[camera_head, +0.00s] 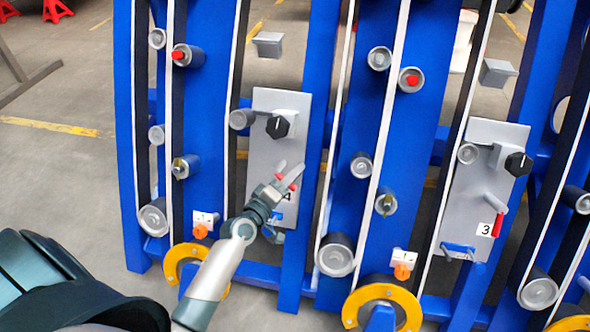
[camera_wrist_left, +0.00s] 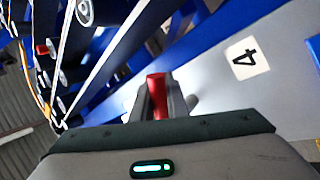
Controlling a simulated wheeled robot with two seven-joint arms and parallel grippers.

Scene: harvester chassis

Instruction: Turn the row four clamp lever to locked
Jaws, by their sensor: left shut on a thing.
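The row four clamp lever has a red handle (camera_wrist_left: 157,92), seen in the left wrist view between the two fingers of my left gripper (camera_wrist_left: 157,100). In the head view my left gripper (camera_head: 287,178) reaches the lower part of the grey row four plate (camera_head: 291,100). It is shut on the red handle, and only small bits of red show around the fingers. The label 4 (camera_wrist_left: 246,58) is clear in the wrist view and partly hidden by the gripper in the head view. The lever's pivot is hidden. My right gripper is not in view.
A black knob (camera_head: 277,127) sits above the gripper on the same plate. To the right, the row three plate (camera_head: 490,140) carries its own red-tipped lever (camera_head: 498,223) and black knob (camera_head: 518,164). Blue uprights (camera_head: 325,60), rollers and yellow rings (camera_head: 384,292) crowd around.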

